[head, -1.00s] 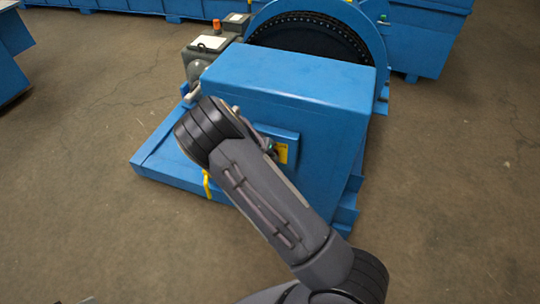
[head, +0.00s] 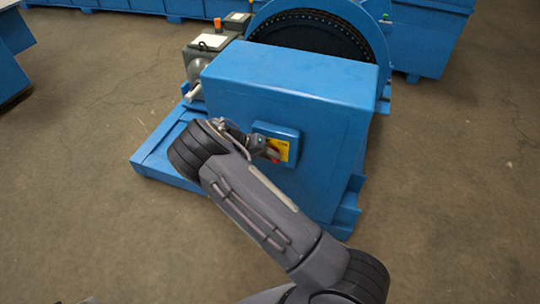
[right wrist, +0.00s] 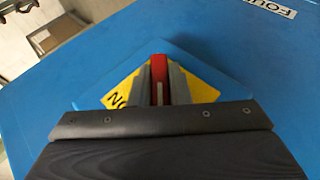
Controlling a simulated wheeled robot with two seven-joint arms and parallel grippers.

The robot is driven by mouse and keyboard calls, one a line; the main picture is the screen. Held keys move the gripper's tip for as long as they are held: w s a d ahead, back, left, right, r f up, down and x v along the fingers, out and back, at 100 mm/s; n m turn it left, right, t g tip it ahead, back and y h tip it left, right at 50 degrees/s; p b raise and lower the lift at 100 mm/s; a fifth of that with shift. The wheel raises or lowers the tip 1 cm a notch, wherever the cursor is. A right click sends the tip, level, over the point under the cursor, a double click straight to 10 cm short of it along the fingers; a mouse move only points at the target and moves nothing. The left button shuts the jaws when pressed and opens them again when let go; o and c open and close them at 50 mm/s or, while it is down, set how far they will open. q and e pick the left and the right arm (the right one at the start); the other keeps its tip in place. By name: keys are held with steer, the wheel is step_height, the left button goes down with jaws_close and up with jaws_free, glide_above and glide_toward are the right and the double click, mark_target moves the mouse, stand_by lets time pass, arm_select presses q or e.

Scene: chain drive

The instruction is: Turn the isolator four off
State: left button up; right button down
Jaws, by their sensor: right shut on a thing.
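The isolator is a blue switch box (head: 262,129) with a yellow plate (head: 282,144) on the front face of a large blue housing. Its red handle (head: 274,156) shows at my right gripper (head: 268,150). In the right wrist view the red handle (right wrist: 158,68) stands between the two grey fingers of my right gripper (right wrist: 160,86), which is shut on it. The yellow plate (right wrist: 122,92) carries the word "ON" at its lower left corner. The fingers hide the plate's middle. A label (right wrist: 272,7) beginning "FOU" is cut off at the upper right. My left gripper is not in view.
The blue housing (head: 290,80) stands on a blue base (head: 155,160). Behind it are a chain wheel guard (head: 372,35) and a grey motor unit (head: 200,62) with an orange button. Concrete floor (head: 460,200) is open on both sides.

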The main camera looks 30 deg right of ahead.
steer(key=shift+s+f, duration=0.1)
steer(key=shift+f, duration=0.05)
steer(key=c, duration=1.4)
jaws_free()
steer(key=shift+o, duration=0.2)
steer(key=v, duration=0.8)
steer(key=shift+d, duration=0.1)
